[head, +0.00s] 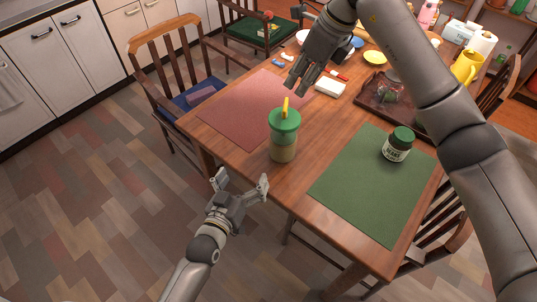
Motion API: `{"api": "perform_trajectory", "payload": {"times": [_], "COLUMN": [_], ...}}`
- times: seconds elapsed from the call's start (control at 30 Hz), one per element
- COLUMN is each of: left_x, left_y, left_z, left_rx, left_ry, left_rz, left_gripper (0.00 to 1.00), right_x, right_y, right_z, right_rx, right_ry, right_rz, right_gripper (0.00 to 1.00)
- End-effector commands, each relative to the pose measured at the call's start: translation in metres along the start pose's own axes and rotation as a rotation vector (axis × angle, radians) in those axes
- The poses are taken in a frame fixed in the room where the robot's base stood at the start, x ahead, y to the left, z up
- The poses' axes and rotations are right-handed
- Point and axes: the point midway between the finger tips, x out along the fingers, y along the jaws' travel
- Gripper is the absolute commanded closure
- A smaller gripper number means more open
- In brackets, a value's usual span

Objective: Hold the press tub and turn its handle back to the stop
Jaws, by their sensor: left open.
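The press tub (284,146) stands upright on the wooden table near its front edge. It has a clear body with pale brownish contents, a green lid and a yellow handle (285,107) sticking up from the lid. My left gripper (242,181) is open and empty, off the table's front edge, below and left of the tub in the picture. My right gripper (297,91) is above the table, just beyond the yellow handle in the picture and apart from it. Its fingers look parted with nothing between them.
A green-lidded jar (398,145) stands on the green placemat (365,190) to the right. A red placemat (245,112) lies left of the tub. A dark tray (375,107), dishes and a yellow jug (466,68) fill the back. Chairs surround the table.

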Motion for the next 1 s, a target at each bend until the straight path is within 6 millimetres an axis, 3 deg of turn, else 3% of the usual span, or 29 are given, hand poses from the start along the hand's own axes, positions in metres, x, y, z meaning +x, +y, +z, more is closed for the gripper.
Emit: {"api": "perform_trajectory", "payload": {"times": [0.03, 0.1, 0.3, 0.47, 1.0], "left_x": [0.011, 0.019, 0.032, 0.044, 0.129], "left_y": [0.02, 0.039, 0.069, 0.074, 0.08], "left_z": [-0.016, -0.033, -0.06, -0.066, -0.074], "left_rx": [0.044, 0.113, 0.225, 0.244, 0.242], "left_ry": [0.03, 0.06, 0.11, 0.117, 0.117], "left_rz": [0.02, 0.038, 0.061, 0.063, 0.063], "left_gripper": [0.01, 0.01, 0.01, 0.01, 0.01], "right_x": [0.0, 0.0, 0.0, 0.0, 0.0], "right_y": [0.0, 0.0, 0.0, 0.0, 0.0], "right_z": [0.0, 0.0, 0.0, 0.0, 0.0], "right_rx": [0.0, 0.0, 0.0, 0.0, 0.0], "right_ry": [0.0, 0.0, 0.0, 0.0, 0.0], "right_rz": [0.0, 0.0, 0.0, 0.0, 0.0], "right_gripper": [0.64, 0.64, 0.64, 0.64, 0.64]}}
